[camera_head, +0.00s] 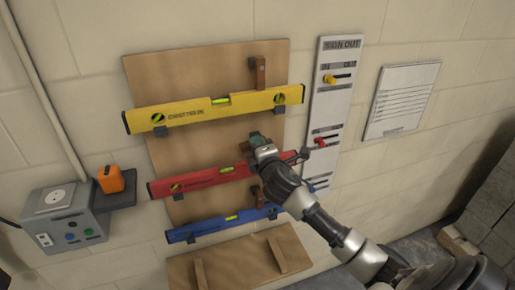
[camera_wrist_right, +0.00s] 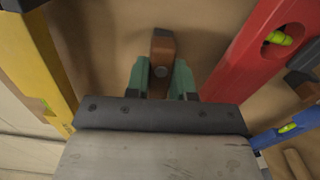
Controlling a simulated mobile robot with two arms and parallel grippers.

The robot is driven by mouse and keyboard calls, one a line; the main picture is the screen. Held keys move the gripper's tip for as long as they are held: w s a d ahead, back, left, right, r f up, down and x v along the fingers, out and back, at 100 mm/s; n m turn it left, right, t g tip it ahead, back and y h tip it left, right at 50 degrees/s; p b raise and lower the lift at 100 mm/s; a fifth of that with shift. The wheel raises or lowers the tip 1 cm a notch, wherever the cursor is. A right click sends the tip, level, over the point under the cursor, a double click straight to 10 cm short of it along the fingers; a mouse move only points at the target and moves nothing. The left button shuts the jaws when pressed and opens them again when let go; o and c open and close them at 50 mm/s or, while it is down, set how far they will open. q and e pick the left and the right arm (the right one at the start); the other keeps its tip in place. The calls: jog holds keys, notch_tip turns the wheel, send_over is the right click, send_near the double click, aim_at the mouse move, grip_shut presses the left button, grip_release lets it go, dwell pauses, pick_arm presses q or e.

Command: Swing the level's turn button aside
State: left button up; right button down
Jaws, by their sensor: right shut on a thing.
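The wooden turn button (camera_wrist_right: 161,52), brown with a round screw head, sits on the board between the yellow level and the red level (camera_head: 205,179). In the right wrist view it lies roughly along the run of the levels, clear of the red level (camera_wrist_right: 262,45). My right gripper (camera_head: 255,138) is shut on this button, with a green finger on each side, also seen in the right wrist view (camera_wrist_right: 160,80). My left gripper is not in view.
A yellow level (camera_head: 215,106) hangs above, its own turn button (camera_head: 258,72) upright. A blue level (camera_head: 215,226) hangs below. Right of the board (camera_head: 180,70) are a sign-out panel (camera_head: 331,95) and a paper sheet (camera_head: 403,98). A grey socket box (camera_head: 65,215) is at left.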

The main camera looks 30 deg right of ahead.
jog(key=shift+m, duration=0.7)
jog(key=c, duration=1)
grip_release()
jog(key=shift+d, duration=0.1)
jog(key=shift+o, duration=0.2)
jog(key=b+v, duration=0.3)
jog(key=v, duration=0.8)
jog(key=shift+w+d+f, duration=0.1)
